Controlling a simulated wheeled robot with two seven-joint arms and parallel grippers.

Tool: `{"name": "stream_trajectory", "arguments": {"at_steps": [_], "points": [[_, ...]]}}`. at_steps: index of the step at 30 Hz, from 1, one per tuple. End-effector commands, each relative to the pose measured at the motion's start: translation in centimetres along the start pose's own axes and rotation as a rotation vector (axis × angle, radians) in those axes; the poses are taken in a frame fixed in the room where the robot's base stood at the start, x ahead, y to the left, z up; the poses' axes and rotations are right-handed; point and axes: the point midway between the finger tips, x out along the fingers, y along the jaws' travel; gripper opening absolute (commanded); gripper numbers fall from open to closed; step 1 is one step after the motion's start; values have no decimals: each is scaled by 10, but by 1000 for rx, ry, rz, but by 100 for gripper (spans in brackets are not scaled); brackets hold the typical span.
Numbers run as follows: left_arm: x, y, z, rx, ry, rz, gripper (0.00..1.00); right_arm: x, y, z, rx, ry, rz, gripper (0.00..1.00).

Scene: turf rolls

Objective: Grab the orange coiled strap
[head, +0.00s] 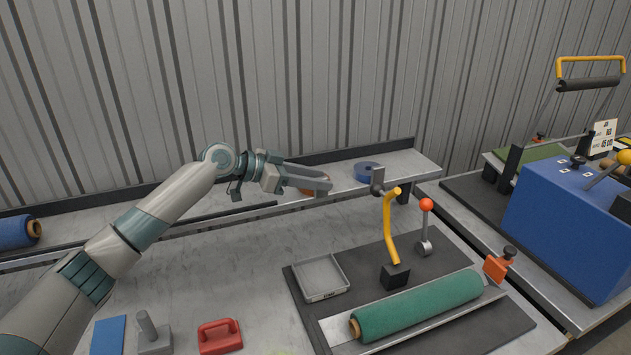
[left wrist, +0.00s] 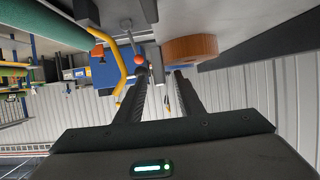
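The orange coiled strap (left wrist: 190,49) shows in the left wrist view, on the grey shelf surface, just beyond my left fingertips and mostly toward the right finger. In the head view only a little of the strap (head: 307,191) shows; my gripper hides the rest. My left gripper (head: 328,181) reaches in from the left over the raised back shelf. In the left wrist view the left gripper (left wrist: 160,74) has its two dark fingers apart with nothing held between them. My right gripper is in neither view.
A blue coil (head: 367,171) lies on the back shelf (head: 405,163) right of my gripper. A yellow bent handle (head: 391,225) and an orange-knobbed lever (head: 425,225) stand in front. A green roll (head: 418,306) lies at front right. The bench's middle left is clear.

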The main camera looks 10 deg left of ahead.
Motion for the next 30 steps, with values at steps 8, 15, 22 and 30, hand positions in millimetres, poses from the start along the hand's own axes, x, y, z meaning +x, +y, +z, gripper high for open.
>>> {"name": "stream_trajectory", "arguments": {"at_steps": [8,15,22,30], "points": [[2,0,0,0,0,-1,34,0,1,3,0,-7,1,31],[5,0,-2,-1,-1,0,34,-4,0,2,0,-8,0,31],[26,0,-7,-2,-2,2,34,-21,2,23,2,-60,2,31],[52,-1,-4,-2,-1,0,34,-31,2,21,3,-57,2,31]]}}
